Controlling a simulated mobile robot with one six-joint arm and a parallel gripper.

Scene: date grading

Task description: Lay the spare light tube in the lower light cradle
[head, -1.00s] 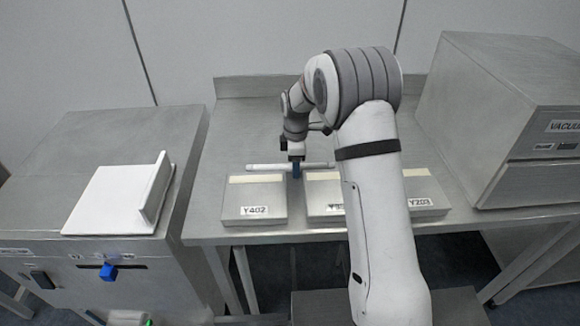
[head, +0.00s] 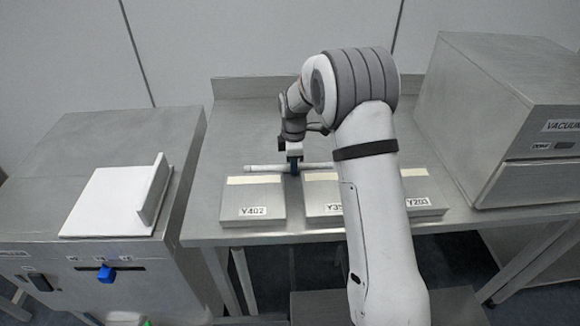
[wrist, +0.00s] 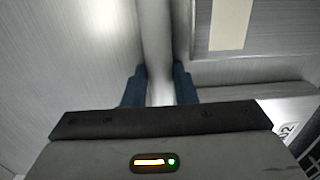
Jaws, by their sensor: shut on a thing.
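My gripper (head: 294,168) is shut on the spare light tube (head: 262,168), a thin white tube held roughly level, crosswise in the head view. The tube reaches out on both sides of the blue fingers, just behind or above the back edges of the labelled boxes. In the wrist view the tube (wrist: 156,40) runs between the two blue fingers (wrist: 159,85), and its near part is hidden by the gripper body. I cannot make out the lower light cradle in either view.
Low grey boxes, one marked Y402 (head: 252,205) and one Y203 (head: 425,197), stand on the steel bench (head: 235,130). A vacuum cabinet (head: 500,120) is at right. A machine with a white plate (head: 110,200) and blue knob (head: 107,273) is at left.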

